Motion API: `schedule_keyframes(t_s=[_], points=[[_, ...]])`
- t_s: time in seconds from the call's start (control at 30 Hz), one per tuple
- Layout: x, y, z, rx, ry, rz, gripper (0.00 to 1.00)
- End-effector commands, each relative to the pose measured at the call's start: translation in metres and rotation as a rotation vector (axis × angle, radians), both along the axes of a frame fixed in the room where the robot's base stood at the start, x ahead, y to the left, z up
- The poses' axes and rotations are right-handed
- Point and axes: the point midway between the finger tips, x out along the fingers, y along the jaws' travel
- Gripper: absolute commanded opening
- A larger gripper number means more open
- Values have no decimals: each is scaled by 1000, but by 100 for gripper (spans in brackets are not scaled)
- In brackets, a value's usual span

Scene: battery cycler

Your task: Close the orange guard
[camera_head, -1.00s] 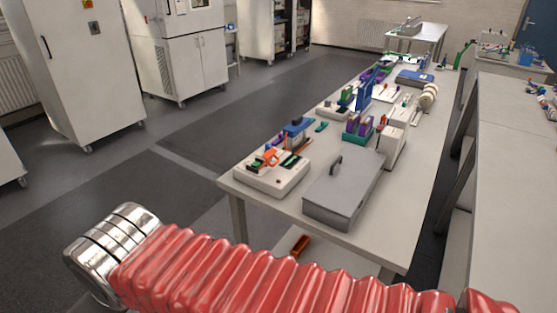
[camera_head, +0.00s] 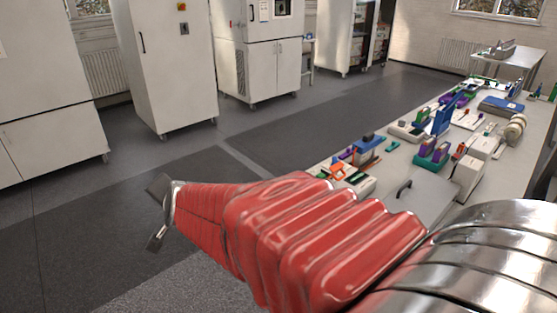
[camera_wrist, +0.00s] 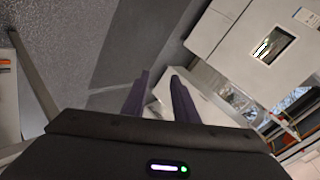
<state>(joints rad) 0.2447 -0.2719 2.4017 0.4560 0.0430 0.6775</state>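The orange guard (camera_head: 338,171) is a small orange piece on the white battery cycler (camera_head: 362,185), near the table's near left corner. It seems to stand raised, but it is small and my red-sleeved arm hides part of the cycler. My gripper (camera_head: 160,213) is left of the table, over the floor, well apart from the guard. In the wrist view its two dark fingers (camera_wrist: 159,97) stand apart with nothing between them. I cannot make out the guard in the wrist view.
The grey lidded case (camera_head: 425,196) sits beside the cycler, partly behind my arm. Several coloured devices line the table (camera_head: 520,165). White cabinets (camera_head: 165,65) stand along the far side. The floor (camera_head: 100,210) left of the table is clear.

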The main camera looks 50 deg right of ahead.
Motion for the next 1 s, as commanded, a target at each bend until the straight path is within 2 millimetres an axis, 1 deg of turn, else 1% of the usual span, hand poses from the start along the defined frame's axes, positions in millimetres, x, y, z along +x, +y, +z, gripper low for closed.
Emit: schedule_keyframes(t_s=[0.03, 0.07, 0.1, 0.17, 0.2, 0.23, 0.33, 0.37, 0.4, 0.47, 0.5, 0.57, 0.6, 0.67, 0.7, 0.77, 0.8, 0.87, 0.9, 1.0], points=[[8, -20, -5, 40, -31, -85, 26], [13, -31, -6, 67, -59, -135, 26], [19, -47, -8, 101, -95, -201, 26], [24, -72, -12, 152, -151, -310, 26], [26, -90, -15, 185, -189, -382, 26], [28, -103, -17, 206, -219, -436, 26], [26, -148, -26, 273, -322, -613, 26], [24, -161, -29, 290, -355, -666, 26], [20, -179, -33, 310, -399, -735, 26], [12, -206, -40, 337, -468, -837, 26], [6, -223, -44, 351, -517, -904, 26], [-7, -248, -52, 367, -590, -1003, 26], [-16, -264, -57, 372, -640, -1066, 26], [-33, -286, -64, 377, -720, -1157, 26], [-45, -300, -69, 376, -774, -1216, 26], [-64, -320, -77, 368, -857, -1300, 26], [-79, -332, -82, 358, -913, -1353, 26], [-101, -348, -89, 335, -1001, -1427, 26], [-116, -357, -93, 318, -1058, -1471, 26], [-150, -373, -102, 265, -1189, -1556, 26]])
